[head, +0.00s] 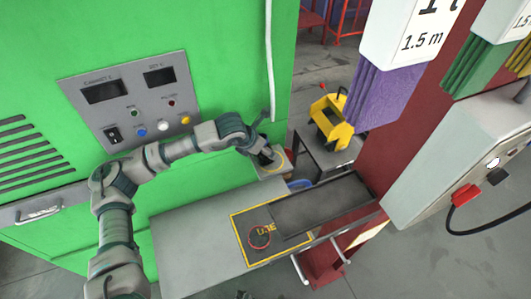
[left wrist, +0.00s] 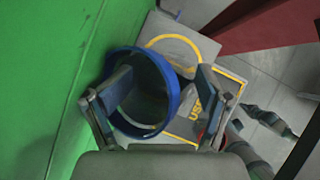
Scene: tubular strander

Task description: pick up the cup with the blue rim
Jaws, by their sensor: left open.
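The cup with the blue rim (left wrist: 174,92) fills the middle of the left wrist view, its dark opening facing the camera. My left gripper (left wrist: 165,72) is open there. Its left finger overlaps the opening and its right finger lies outside the rim's right side. I cannot tell whether either finger touches the cup. In the head view my left gripper (head: 268,160) is over a small grey stand with a yellow ring (head: 281,164), beside the green cabinet. It hides most of what is under it, and I cannot make out the cup there.
The green cabinet (head: 225,80) rises close beside my left arm. A grey table (head: 195,245) carries a yellow-outlined mat with a red ring (head: 260,237) and a dark tray (head: 320,205). A blue object (head: 298,184) shows beyond the table edge. A maroon post (head: 400,130) stands right.

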